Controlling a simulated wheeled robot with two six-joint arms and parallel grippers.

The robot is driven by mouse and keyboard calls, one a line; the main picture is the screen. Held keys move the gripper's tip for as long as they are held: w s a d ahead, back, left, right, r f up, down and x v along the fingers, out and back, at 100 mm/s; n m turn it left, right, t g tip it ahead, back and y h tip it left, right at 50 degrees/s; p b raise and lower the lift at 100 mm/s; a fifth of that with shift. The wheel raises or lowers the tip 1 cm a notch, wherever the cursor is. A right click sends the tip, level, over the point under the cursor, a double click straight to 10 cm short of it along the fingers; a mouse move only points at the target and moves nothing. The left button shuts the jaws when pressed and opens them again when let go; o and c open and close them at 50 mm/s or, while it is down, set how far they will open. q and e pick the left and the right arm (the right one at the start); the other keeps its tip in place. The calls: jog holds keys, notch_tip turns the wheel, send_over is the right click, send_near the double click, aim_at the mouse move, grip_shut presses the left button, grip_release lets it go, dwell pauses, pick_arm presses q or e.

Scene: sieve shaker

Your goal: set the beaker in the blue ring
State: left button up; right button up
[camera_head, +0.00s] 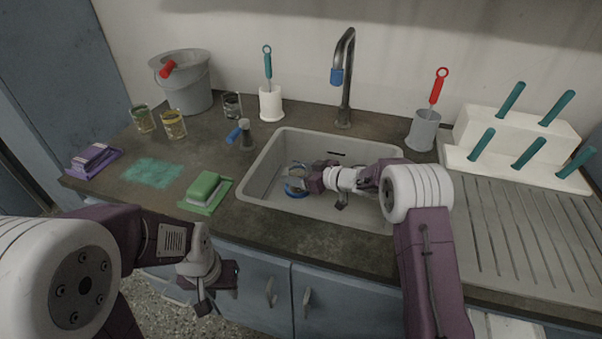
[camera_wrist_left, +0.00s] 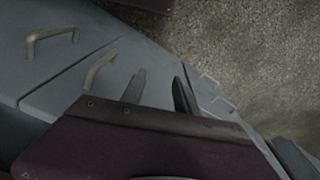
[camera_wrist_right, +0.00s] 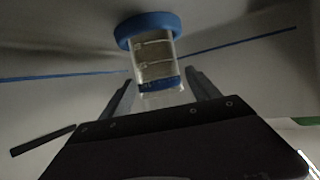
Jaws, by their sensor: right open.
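A clear glass beaker with a blue band (camera_wrist_right: 158,85) shows in the right wrist view, between my right fingers. Its far end meets a blue ring (camera_wrist_right: 147,24); I cannot tell how fully it sits inside. In the head view the blue ring (camera_head: 293,188) is in the sink, partly hidden by my right gripper (camera_head: 307,180). My right gripper (camera_wrist_right: 162,92) is open around the beaker, its fingers appearing apart from the glass. My left gripper (camera_head: 213,285) is open and empty, in front of the counter, over the cabinet side; its fingers also show in the left wrist view (camera_wrist_left: 160,90).
The grey sink (camera_head: 262,180) has a faucet (camera_head: 345,75) behind it. Other glasses (camera_head: 173,125) and a bucket (camera_head: 185,85) stand at the left. A green sponge (camera_head: 204,186) lies left of the sink. A white rack (camera_head: 530,130) and ribbed drainboard (camera_head: 505,225) are right.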

jog(key=shift+s+d+r, duration=0.15)
jog(key=shift+d+r, duration=0.1)
jog(key=shift+r, duration=0.05)
jog(key=p+v, duration=0.2)
jog(key=v, duration=0.9)
jog(key=shift+d, duration=0.2)
jog(key=shift+s, duration=0.1)
